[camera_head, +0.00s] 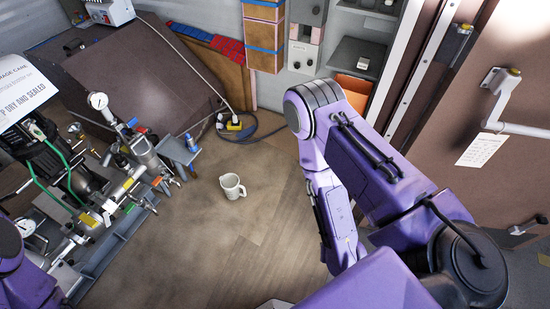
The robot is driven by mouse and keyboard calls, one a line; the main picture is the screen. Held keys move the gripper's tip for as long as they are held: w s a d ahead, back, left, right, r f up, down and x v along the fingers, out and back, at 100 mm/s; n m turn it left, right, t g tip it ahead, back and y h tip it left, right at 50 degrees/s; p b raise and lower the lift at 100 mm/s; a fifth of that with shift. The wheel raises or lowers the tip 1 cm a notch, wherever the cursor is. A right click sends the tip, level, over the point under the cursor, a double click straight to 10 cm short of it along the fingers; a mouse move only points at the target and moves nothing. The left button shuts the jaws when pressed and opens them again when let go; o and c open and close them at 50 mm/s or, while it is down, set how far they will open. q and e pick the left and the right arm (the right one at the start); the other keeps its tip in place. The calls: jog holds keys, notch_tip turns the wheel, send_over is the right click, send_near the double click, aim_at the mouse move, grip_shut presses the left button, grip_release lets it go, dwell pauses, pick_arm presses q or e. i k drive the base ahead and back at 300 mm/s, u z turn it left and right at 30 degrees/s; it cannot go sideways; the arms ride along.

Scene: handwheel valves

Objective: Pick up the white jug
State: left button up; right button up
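The white jug (232,187) stands upright on the brown floor near the middle of the view. Its handle points to the right. Nothing touches it. My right arm, purple, reaches in from the lower right and bends down to the right of the jug; its gripper is not visible. Only a purple part of my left arm shows at the lower left edge, and its gripper is out of view.
A valve and gauge rig (105,190) with hoses fills the left side. A small grey stand (178,150) juts toward the jug. A yellow plug block (234,126) with cables lies behind it. A brown door (490,190) is at right. Floor around the jug is clear.

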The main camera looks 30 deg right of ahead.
aim_at(229, 182)
jog(key=z, duration=0.8)
jog(key=i, duration=1.6)
jog(key=z, duration=0.3)
